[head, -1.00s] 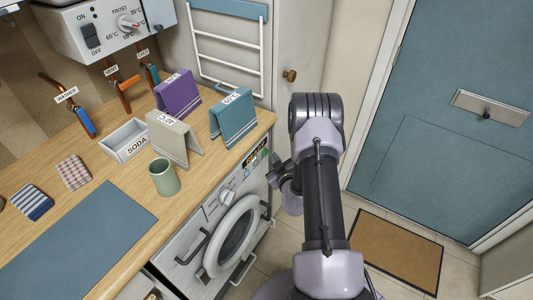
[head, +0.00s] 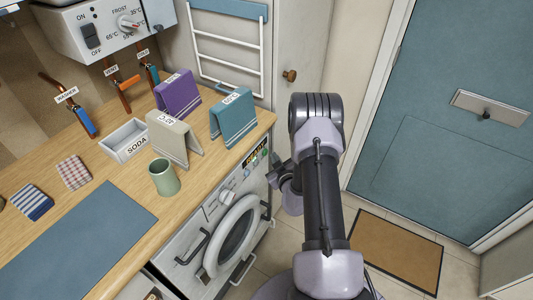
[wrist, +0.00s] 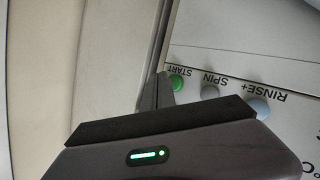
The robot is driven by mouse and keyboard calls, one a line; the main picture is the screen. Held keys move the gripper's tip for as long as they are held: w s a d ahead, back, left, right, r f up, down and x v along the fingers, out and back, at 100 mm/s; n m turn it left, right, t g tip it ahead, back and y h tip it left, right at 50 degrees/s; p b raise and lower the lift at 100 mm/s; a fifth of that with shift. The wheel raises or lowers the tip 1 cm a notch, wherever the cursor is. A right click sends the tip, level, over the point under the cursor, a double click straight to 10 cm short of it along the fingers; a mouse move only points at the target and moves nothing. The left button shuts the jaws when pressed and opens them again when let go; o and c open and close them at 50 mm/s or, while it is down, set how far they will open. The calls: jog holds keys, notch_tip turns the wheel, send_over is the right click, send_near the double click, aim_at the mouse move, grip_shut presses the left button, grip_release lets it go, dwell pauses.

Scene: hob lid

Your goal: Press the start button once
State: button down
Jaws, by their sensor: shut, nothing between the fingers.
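The green start button (wrist: 178,83) shows in the wrist view, with its START label upside down beside it on the white panel (wrist: 235,52). My gripper (wrist: 158,90) is shut and empty. Its fingertips appear just left of the green button in that view; I cannot tell whether they touch it. In the head view my gripper (head: 277,174) is at the right end of the washing machine (head: 195,252) front, close to the control panel, partly hidden by my arm.
Floor is open by the doormat (head: 398,250).

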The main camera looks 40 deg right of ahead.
jog(key=shift+w, duration=0.1)
jog(key=shift+w+a, duration=0.15)
jog(key=shift+w, duration=0.15)
